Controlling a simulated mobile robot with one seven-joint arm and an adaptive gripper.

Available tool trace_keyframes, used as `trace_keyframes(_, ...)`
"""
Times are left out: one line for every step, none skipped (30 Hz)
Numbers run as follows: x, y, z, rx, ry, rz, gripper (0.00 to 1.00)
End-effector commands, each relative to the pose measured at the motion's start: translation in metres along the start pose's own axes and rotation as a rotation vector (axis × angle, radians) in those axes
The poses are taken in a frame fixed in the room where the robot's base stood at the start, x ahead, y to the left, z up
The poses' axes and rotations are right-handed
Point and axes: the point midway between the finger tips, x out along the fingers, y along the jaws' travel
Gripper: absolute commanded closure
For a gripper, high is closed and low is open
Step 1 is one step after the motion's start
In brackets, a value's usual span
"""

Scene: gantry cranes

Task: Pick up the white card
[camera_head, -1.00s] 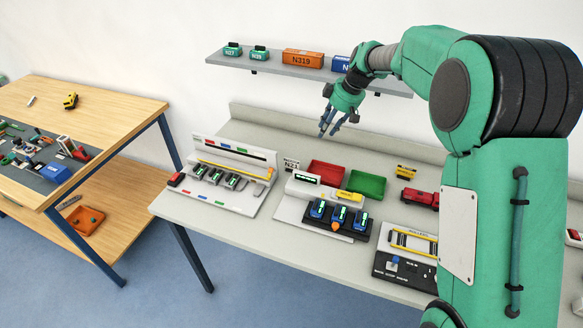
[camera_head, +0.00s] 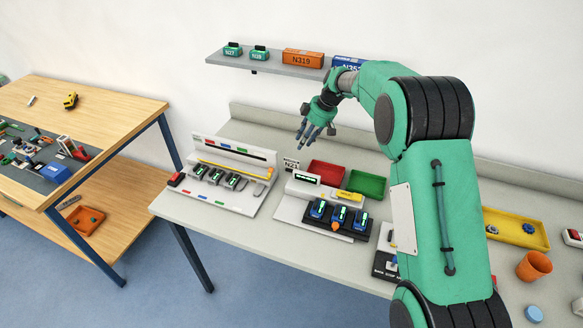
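The white card (camera_head: 291,163) with dark print reading N21 stands upright on the grey workbench (camera_head: 262,133). It is between the white rack on the left and the red tray on the right. My gripper (camera_head: 309,139) hangs above and slightly right of the card, fingers pointing down. Its fingers look spread apart, with nothing between them. A gap shows between the fingertips and the card in the picture.
A red tray (camera_head: 325,173) and a green tray (camera_head: 367,184) lie right of the card. A white rack (camera_head: 235,194) with small grey units is at left. A white stand (camera_head: 292,207) with blue units is in front. A wall shelf (camera_head: 277,66) with model containers is above.

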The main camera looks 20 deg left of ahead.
Motion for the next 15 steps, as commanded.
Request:
trace_keyframes(0.002, 0.0, 0.0, 0.0, 0.0, -0.001, 0.69)
trace_keyframes(0.004, 0.0, 0.0, 0.0, 0.0, -0.001, 0.69)
trace_keyframes(0.007, 0.0, 0.0, 0.0, -0.001, -0.001, 0.69)
trace_keyframes(0.01, 0.0, 0.001, 0.0, -0.001, -0.001, 0.69)
trace_keyframes(0.013, 0.0, 0.001, 0.0, -0.001, -0.002, 0.69)
trace_keyframes(0.017, -0.001, 0.001, 0.0, -0.001, -0.002, 0.69)
trace_keyframes(0.021, -0.001, 0.001, 0.0, -0.001, -0.002, 0.69)
trace_keyframes(0.025, -0.001, 0.001, 0.0, -0.001, -0.002, 0.69)
trace_keyframes(0.031, -0.001, 0.001, 0.0, -0.001, -0.002, 0.69)
trace_keyframes(0.035, -0.001, 0.001, 0.0, -0.001, -0.003, 0.69)
trace_keyframes(0.04, -0.001, 0.001, 0.0, -0.002, -0.003, 0.69)
trace_keyframes(0.047, -0.001, 0.001, 0.0, -0.002, -0.003, 0.69)
trace_keyframes(0.051, -0.001, 0.001, 0.0, -0.001, -0.002, 0.69)
trace_keyframes(0.056, 0.0, 0.001, 0.0, -0.001, -0.001, 0.69)
trace_keyframes(0.061, 0.0, 0.001, 0.0, -0.001, -0.001, 0.69)
